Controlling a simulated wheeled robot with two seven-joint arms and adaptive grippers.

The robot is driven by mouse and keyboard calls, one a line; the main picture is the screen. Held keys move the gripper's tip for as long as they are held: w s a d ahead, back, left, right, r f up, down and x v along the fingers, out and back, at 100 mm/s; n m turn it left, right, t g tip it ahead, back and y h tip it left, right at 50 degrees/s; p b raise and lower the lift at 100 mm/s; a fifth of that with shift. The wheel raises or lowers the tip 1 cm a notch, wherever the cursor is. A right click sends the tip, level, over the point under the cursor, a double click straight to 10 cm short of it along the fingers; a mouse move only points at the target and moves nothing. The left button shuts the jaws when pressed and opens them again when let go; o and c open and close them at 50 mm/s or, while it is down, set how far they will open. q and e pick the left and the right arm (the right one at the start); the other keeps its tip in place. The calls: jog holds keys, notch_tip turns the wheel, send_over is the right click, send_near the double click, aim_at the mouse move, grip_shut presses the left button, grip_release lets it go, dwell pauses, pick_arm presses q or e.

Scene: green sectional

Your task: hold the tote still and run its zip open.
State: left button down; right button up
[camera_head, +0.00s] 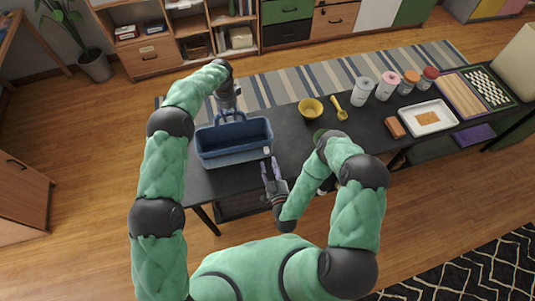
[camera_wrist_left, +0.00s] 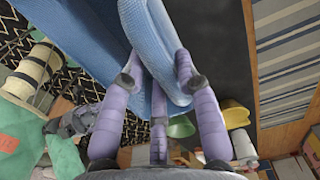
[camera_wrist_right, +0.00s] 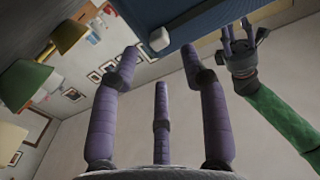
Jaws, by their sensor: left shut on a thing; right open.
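The blue tote (camera_head: 233,158) stands on the dark table at its left end, with a handle loop at its far side. How far the zip is open is unclear.
A yellow bowl (camera_head: 311,108) and yellow scoop (camera_head: 340,108) lie right of the tote. Several jars (camera_head: 387,86), a brown block (camera_head: 395,127) and a white tray (camera_head: 440,127) stand farther right. The table (camera_head: 291,147) is clear just right of the tote.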

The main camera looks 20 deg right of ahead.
aim_at(267, 153)
jog(key=w, duration=0.6)
grip_shut()
